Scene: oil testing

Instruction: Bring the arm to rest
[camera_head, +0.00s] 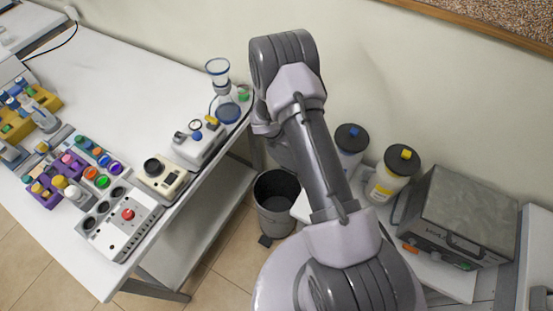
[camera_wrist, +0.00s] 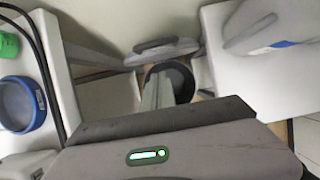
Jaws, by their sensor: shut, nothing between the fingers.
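My arm (camera_head: 325,165) rises from the bottom of the head view and folds at the top, in front of the wall. My gripper (camera_wrist: 165,48) shows in the wrist view, with its grey body and small lit indicator across the bottom. The fingers are shut with nothing held between them. In the head view the gripper is mostly hidden behind the arm. It hangs over the gap between the bench and the side table, apart from the things there.
The white bench (camera_head: 150,75) at left bears a glass flask (camera_head: 228,108), a beige device (camera_head: 162,178) and coloured vials. A dark bin (camera_head: 274,222) stands on the floor. At right are a yellow-labelled bottle (camera_head: 388,180), a dark-lidded bottle (camera_head: 350,142) and a grey metal box (camera_head: 460,215).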

